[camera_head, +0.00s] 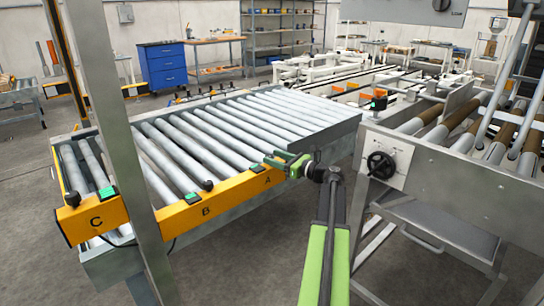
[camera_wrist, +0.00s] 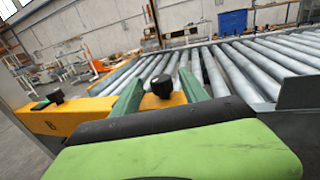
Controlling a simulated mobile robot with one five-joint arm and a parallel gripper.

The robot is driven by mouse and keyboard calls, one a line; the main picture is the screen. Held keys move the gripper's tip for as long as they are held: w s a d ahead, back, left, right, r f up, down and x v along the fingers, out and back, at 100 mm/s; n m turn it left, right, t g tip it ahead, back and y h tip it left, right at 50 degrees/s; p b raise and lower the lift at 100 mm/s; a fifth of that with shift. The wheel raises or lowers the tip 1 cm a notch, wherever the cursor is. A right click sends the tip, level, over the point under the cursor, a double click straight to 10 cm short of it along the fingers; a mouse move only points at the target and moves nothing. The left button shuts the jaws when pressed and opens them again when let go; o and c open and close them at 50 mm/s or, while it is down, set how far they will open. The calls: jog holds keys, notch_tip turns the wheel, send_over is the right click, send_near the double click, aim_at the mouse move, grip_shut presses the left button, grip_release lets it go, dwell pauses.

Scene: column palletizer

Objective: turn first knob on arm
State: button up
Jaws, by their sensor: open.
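A yellow panel (camera_head: 232,195) runs along the front edge of the roller conveyor, lettered C, B and A from left to right. My gripper (camera_head: 289,163) is at its right end, beside the letter A. In the wrist view my gripper (camera_wrist: 160,80) is open, and a black knob (camera_wrist: 162,87) shows between its two green fingers. I cannot tell whether the fingers touch it. In the head view this knob is hidden or too small to tell. Other black knobs stand by B (camera_head: 207,185) and C (camera_head: 73,198); the B knob also shows in the wrist view (camera_wrist: 56,97).
Green buttons sit on the panel near B (camera_head: 192,196) and C (camera_head: 107,192). A metal post (camera_head: 125,150) crosses the conveyor's left part. A machine with a black handwheel (camera_head: 381,165) stands close on the right. The floor (camera_head: 235,270) in front of the conveyor is clear.

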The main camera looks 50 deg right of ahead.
jog(key=shift+w+a, duration=0.25)
jog(key=shift+w, duration=1.05)
jog(key=shift+c, duration=0.3)
grip_shut()
jog(key=shift+s+d+r, duration=0.1)
jog(key=shift+d, duration=0.1)
jog(key=shift+a, duration=0.1)
